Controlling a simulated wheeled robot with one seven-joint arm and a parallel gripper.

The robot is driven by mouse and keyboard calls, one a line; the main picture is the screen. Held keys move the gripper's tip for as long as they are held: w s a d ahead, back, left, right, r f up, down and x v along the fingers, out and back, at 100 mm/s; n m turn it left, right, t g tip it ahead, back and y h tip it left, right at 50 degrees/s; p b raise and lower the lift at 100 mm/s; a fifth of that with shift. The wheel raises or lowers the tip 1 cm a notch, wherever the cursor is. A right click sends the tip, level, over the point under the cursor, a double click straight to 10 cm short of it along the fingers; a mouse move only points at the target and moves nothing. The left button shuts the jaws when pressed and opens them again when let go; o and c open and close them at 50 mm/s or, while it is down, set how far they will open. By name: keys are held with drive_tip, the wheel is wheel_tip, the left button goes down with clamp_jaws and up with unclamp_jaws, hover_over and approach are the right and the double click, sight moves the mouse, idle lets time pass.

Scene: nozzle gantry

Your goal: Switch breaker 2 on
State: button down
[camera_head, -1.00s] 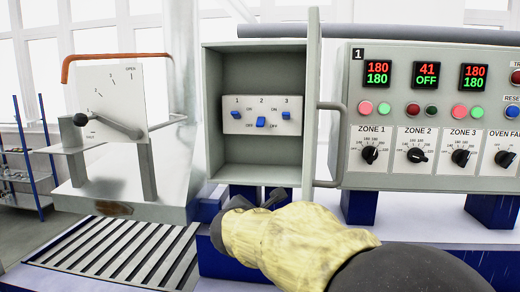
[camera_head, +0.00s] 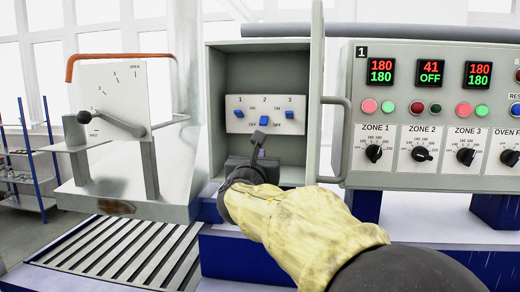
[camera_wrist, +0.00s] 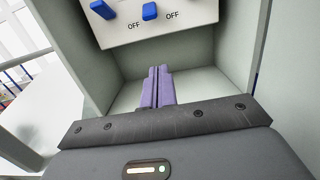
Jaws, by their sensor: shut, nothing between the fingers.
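The breaker panel (camera_head: 250,115) is a white plate with three blue switches, numbered 1, 2 and 3, inside an open grey box (camera_head: 225,75). Breaker 2 (camera_head: 262,125) has its blue lever low, on the OFF side. Breakers 1 (camera_head: 239,114) and 3 (camera_head: 290,115) have their levers higher, towards ON. My gripper (camera_head: 258,139) is shut and empty, in the lower part of the box, just below breaker 2. In the wrist view its closed fingers (camera_wrist: 157,85) point at the panel, with the blue lever of breaker 2 (camera_wrist: 149,11) above the tips, apart from them.
The box's open door (camera_head: 315,90) stands at its right edge with a grey handle (camera_head: 345,140). A control panel (camera_head: 430,185) with displays and knobs is further right. A stand with a lever dial (camera_head: 105,100) is at left. The box walls lie close around my gripper.

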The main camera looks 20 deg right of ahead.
sight(264, 121)
drive_tip(key=w+d+r+p, duration=0.3)
drive_tip(key=w+r+p, duration=0.1)
drive_tip(key=w+p, duration=0.1)
drive_tip(key=shift+w+d+r+p, duration=0.2)
drive_tip(key=shift+w+d+p, duration=0.15)
drive_tip(key=shift+p, duration=0.25)
idle(0.3)
drive_tip(key=shift+r+p, duration=0.2)
drive_tip(key=shift+p, duration=0.2)
drive_tip(key=shift+g, duration=0.3)
drive_tip(key=shift+s+r+y+p, duration=0.15)
drive_tip(key=shift+y+p, duration=0.25)
drive_tip(key=shift+p, duration=0.15)
